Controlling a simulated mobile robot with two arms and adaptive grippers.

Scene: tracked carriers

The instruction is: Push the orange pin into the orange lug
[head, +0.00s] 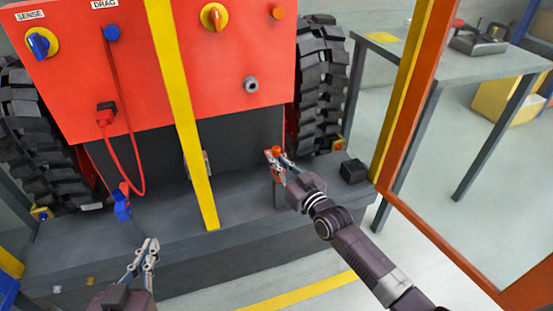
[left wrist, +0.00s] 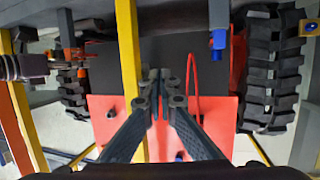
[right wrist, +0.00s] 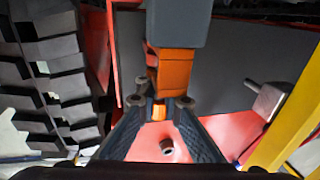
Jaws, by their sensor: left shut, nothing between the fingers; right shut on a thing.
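The orange lug (right wrist: 172,68) sits at the end of a grey post (right wrist: 180,22) in the right wrist view. My right gripper (right wrist: 160,98) is shut on the orange pin (right wrist: 158,111), right beside the lug. The fingers partly cover the pin, and how deep it sits in the lug cannot be told. In the head view my right gripper (head: 277,164) is at the top of the post, with the pin's orange end (head: 277,150) above the fingers. My left gripper (head: 150,248) is shut and empty, low at the left; its fingertips also show in the left wrist view (left wrist: 162,88).
A blue lug with a blue pin (head: 122,204) stands on the grey deck at the left. A yellow upright bar (head: 182,110) stands between the arms. A red cable (head: 126,165) hangs from the red panel (head: 150,70). A black block (head: 353,171) lies right of my right gripper.

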